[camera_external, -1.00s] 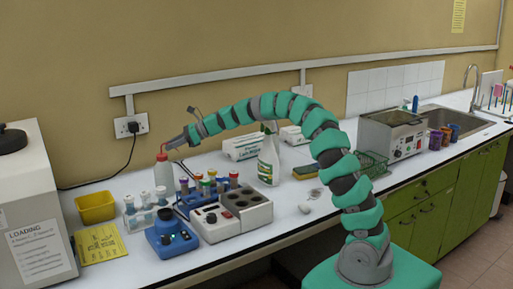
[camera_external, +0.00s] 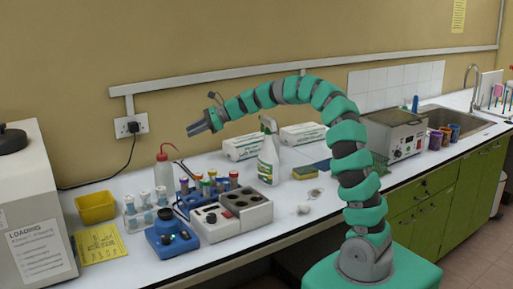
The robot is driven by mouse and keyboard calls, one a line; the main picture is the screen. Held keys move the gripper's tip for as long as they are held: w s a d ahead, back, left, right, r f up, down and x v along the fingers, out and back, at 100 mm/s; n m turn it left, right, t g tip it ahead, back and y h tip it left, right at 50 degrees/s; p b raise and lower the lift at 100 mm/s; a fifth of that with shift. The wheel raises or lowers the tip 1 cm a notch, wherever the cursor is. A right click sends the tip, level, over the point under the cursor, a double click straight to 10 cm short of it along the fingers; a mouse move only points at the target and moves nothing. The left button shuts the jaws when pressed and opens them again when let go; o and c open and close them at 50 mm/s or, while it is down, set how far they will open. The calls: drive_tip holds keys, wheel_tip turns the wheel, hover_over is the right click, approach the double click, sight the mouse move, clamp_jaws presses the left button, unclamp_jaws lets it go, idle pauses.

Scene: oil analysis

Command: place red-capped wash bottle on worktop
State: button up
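A yellow tray (camera_external: 96,207) and a rack of pale-capped bottles (camera_external: 138,213) stand near the wash bottle. The wall is close behind.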

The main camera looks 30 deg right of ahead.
drive_tip(key=s+d+r+n+t+h, duration=0.3)
drive_tip(key=s+d+r+n, duration=0.4)
drive_tip(key=r, duration=0.4)
drive_tip(key=s+d+r+n+t+h, duration=0.3)
drive_tip(key=s+d+r+n+h, duration=0.2)
drive_tip(key=r, duration=0.6)
drive_tip(key=s+d+r+n+t+h, duration=0.3)
drive_tip(key=s+d+r+n, duration=0.5)
drive_tip(key=r, duration=0.4)
drive_tip(key=shift+s+d+n+t+h, duration=0.35)
drive_tip(key=shift+s+d+t, duration=0.2)
drive_tip(key=shift+d, duration=0.65)
